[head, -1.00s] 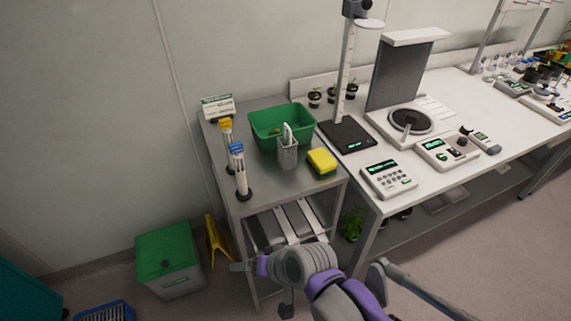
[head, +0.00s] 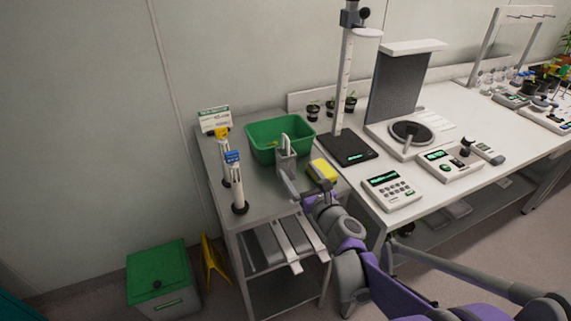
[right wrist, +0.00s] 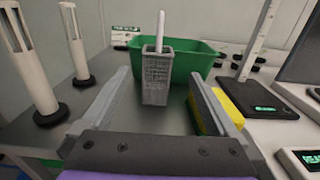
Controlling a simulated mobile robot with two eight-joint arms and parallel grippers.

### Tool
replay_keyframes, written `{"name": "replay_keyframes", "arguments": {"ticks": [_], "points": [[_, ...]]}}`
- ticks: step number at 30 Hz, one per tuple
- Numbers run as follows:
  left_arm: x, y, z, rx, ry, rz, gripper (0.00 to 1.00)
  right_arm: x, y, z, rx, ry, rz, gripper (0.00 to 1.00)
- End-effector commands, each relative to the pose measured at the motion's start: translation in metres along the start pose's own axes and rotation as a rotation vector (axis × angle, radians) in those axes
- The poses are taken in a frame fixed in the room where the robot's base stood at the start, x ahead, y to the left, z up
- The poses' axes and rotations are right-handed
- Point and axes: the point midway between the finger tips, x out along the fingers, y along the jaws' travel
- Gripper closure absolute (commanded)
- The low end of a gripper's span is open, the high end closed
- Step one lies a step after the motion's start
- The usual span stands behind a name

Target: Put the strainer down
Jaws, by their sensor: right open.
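A grey perforated holder (head: 287,159) with a white handle sticking up stands upright on the grey side table, just in front of a green basin (head: 262,140). In the right wrist view the holder (right wrist: 156,88) is straight ahead, beyond my fingertips. No other strainer-like thing shows, and I cannot tell whether the holder or its handled insert is the strainer. My right gripper (head: 305,184) is open and empty, low over the table's front, its fingers spread to either side of the holder's line. It also shows in the right wrist view (right wrist: 160,82). My left gripper is out of view.
A yellow sponge (head: 323,171) lies close beside my right gripper's right finger. Two upright white tubes on black bases, one blue-topped (head: 235,182), stand at the table's left. A scale with a tall post (head: 345,148) stands right. Bare tabletop lies between tubes and holder.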

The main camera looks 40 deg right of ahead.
Motion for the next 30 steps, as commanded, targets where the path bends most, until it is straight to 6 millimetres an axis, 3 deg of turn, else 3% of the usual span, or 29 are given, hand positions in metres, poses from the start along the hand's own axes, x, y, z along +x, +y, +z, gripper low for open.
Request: {"name": "replay_keyframes", "arguments": {"ticks": [3, 11, 19, 28, 30], "points": [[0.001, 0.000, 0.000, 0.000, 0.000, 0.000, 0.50, 0.020, 0.001, 0.000, -0.002, 0.001, 0.002, 0.05], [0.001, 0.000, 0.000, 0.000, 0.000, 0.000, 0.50, 0.042, 0.002, -0.001, -0.005, 0.001, 0.003, 0.05], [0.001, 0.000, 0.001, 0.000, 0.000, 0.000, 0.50, 0.080, 0.004, -0.002, -0.005, 0.001, 0.003, 0.05], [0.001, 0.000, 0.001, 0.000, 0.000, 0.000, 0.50, 0.086, 0.004, -0.002, -0.006, 0.001, 0.003, 0.05], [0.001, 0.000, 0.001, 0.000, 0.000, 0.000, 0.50, 0.086, 0.004, -0.002, -0.006, 0.001, 0.003, 0.14]]}}
